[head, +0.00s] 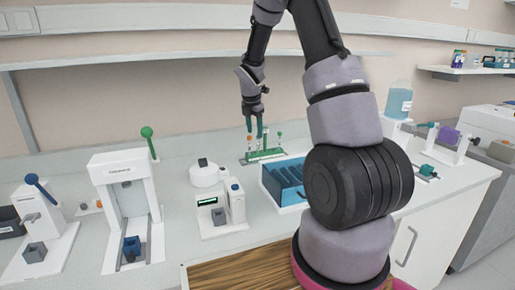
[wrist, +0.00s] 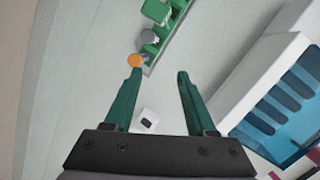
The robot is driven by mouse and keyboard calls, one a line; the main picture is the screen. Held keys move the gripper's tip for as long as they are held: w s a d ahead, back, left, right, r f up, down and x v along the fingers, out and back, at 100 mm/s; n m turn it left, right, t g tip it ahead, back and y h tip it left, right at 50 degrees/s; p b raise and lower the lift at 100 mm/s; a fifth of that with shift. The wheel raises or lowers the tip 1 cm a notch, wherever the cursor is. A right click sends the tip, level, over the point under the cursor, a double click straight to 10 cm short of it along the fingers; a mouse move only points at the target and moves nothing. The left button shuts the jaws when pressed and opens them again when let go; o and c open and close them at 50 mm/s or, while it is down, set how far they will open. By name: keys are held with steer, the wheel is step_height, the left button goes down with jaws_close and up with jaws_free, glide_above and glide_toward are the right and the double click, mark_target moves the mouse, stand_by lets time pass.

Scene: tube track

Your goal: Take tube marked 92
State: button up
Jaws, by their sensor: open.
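My gripper (head: 254,130) is over the bench at the green tube rack (head: 264,155). In the wrist view my gripper (wrist: 159,73) has its two green fingers apart with nothing held between them. The rack (wrist: 177,22) shows at the top of that view, beyond the fingertips. An orange cap (wrist: 135,60) is at the left fingertip; a grey cap (wrist: 149,37) and a green cap (wrist: 156,11) are further up along the rack. In the head view several capped tubes stand in the rack, partly hidden by the fingers. No number 92 is readable on any tube.
A blue slotted rack in a white holder (head: 264,182) stands just right of the green rack. A round white device (head: 204,175) and a white device with a green display (head: 208,202) stand to its left. A small white block (wrist: 147,119) lies below the fingers.

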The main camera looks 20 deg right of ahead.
steer(key=w+d, duration=0.3)
glide_above(258, 147)
steer(key=x, duration=0.4)
steer(key=shift+s+a+f, duration=0.15)
steer(key=shift+s+f, duration=0.15)
steer(key=shift+f, duration=0.25)
jaws_close()
